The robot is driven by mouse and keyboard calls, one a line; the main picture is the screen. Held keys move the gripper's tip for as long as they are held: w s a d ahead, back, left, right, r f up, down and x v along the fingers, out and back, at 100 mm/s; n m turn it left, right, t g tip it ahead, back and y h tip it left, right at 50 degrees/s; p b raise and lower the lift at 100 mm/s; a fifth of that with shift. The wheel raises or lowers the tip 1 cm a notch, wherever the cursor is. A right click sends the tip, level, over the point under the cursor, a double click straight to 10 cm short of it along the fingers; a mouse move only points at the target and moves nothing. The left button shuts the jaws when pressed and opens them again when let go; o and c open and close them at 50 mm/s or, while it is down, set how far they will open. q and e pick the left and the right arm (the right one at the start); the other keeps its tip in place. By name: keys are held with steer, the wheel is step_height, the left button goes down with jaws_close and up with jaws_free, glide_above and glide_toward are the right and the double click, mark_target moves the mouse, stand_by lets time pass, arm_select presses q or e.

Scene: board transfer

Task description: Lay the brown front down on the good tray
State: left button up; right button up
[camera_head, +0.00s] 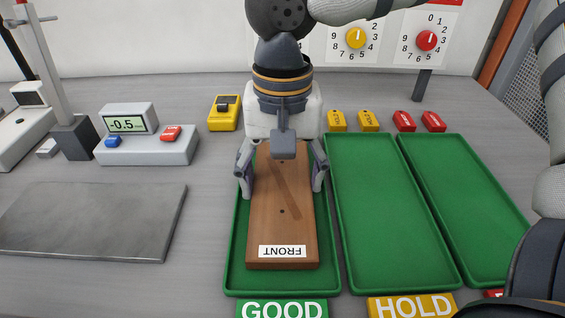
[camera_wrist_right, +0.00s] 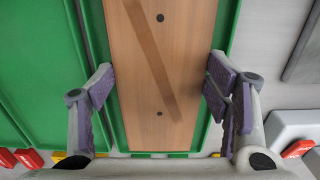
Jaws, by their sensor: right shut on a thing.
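The brown front (camera_head: 281,215) is a long flat wooden board with a FRONT label at its near end and a diagonal darker stripe. It lies lengthwise within the green GOOD tray (camera_head: 232,268), flat, inside the rim as seen from above. Whether it touches the tray floor I cannot tell. My right gripper (camera_head: 282,185) is over its far part, shut on it with one finger at each long side. In the right wrist view the board (camera_wrist_right: 158,75) runs between the two fingers (camera_wrist_right: 160,95). My left gripper is not in view.
The HOLD tray (camera_head: 385,215) and another green tray (camera_head: 465,205) to the right are empty. Yellow and red tags (camera_head: 404,121) lie behind them. A scale display (camera_head: 128,124), a yellow device (camera_head: 224,112) and a grey plate (camera_head: 95,222) stand left.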

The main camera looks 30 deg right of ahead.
steer(key=shift+f, duration=0.35)
stand_by(0.5)
steer(key=o, duration=1.4)
steer(key=shift+o, duration=0.2)
step_height(320, 180, up, 12)
